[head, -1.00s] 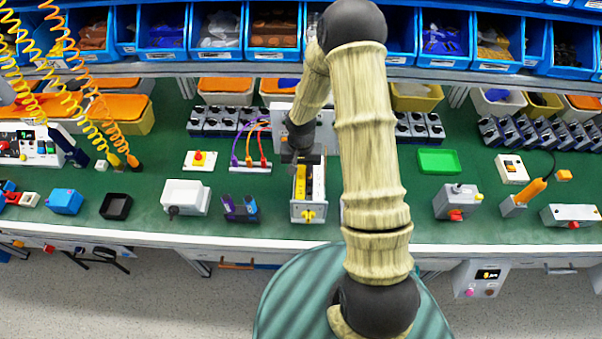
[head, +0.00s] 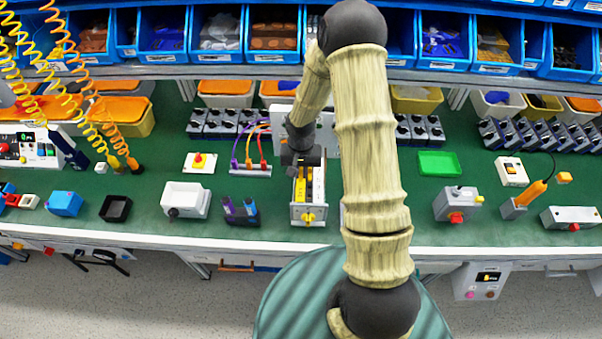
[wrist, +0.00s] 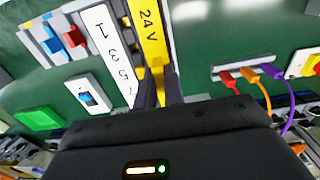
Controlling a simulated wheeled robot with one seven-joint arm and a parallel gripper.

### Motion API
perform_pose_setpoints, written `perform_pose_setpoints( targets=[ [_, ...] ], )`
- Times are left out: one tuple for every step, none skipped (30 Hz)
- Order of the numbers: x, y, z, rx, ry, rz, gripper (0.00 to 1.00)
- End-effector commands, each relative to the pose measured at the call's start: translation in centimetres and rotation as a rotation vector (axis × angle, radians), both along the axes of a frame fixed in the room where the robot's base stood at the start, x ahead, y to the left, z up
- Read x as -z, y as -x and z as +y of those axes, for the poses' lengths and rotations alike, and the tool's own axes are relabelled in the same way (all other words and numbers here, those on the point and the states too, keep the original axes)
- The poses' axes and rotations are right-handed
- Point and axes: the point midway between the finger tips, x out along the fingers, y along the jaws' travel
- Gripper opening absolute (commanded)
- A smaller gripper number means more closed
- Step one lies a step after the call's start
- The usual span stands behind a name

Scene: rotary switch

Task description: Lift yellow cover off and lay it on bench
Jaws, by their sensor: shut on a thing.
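The yellow cover (wrist: 151,38) is a long narrow strip marked 24 V, beside a white strip (wrist: 104,47) with numbers in the wrist view. I cannot tell whether the cover is clear of the box.
A purple-and-dark holder (head: 241,210) stands left of the box. A panel with coloured cables (head: 250,170) is behind it on the left. A green tray (head: 438,163) and a grey box with a red knob (head: 457,203) lie to the right. Bare bench shows between them.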

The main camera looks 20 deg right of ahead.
Motion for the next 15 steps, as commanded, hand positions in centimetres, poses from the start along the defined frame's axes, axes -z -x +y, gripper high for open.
perform_pose_setpoints(
  targets=[
    [-0.3, -0.1, 0.0, 0.001, 0.0, -0.003, 0.0],
    [-0.5, -0.1, 0.0, 0.0, 0.0, -0.004, 0.0],
    [-0.9, -0.1, 0.0, 0.0, 0.0, -0.004, 0.0],
    [-1.2, -0.2, -0.1, 0.0, 0.001, -0.005, 0.0],
    [-1.5, -0.2, 0.0, 0.002, 0.001, -0.005, 0.0],
    [-2.1, -0.1, 0.0, 0.002, 0.0, -0.006, 0.0],
    [-2.5, -0.1, -0.1, 0.001, 0.001, -0.005, 0.0],
    [-3.0, -0.1, -0.1, 0.002, 0.001, -0.006, 0.0],
    [-3.7, -0.2, -0.1, 0.002, 0.001, -0.007, 0.0],
    [-4.3, -0.2, 0.0, 0.001, 0.0, -0.007, 0.0],
    [-4.9, -0.1, -0.1, 0.002, 0.0, -0.007, 0.0],
    [-5.6, -0.1, -0.1, 0.002, 0.001, -0.007, 0.0],
    [-6.2, -0.2, -0.1, 0.002, 0.001, -0.007, 0.0],
    [-6.7, -0.2, 0.0, 0.002, 0.0, -0.007, 0.0],
    [-7.4, -0.1, 0.0, 0.001, 0.001, -0.006, 0.0]
  ],
)
